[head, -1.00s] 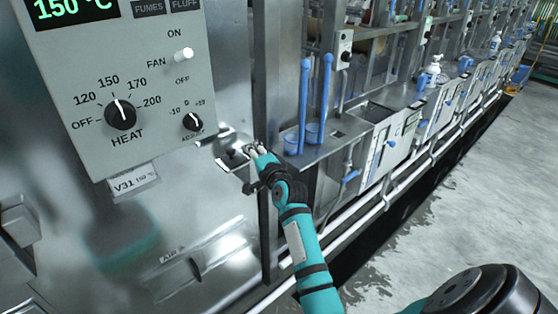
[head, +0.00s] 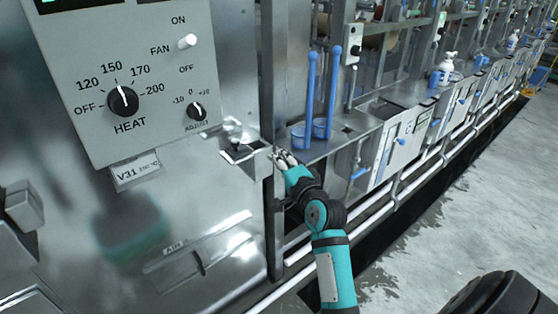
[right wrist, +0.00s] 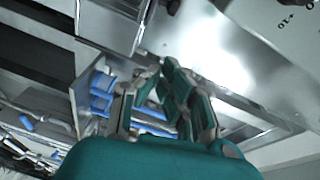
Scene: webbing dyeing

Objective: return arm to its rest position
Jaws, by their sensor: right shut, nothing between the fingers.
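My right gripper (head: 284,160) is at the edge of the steel machine, just right of a small latch plate (head: 240,148) and apart from it. It is shut and empty. In the right wrist view its fingers (right wrist: 165,100) reach up over the machine edge, with blue parts behind them. The control panel (head: 125,80) at the upper left has a heat knob (head: 123,101) pointing near 150, a white fan switch (head: 187,42) and an adjust knob (head: 196,111). My left gripper is not in view.
Blue ladles (head: 329,90) stand in blue cups on a steel shelf (head: 345,138) close to the right of the gripper. A row of steel tanks (head: 395,140) with blue handles runs to the upper right. Open concrete floor (head: 470,200) lies at the right.

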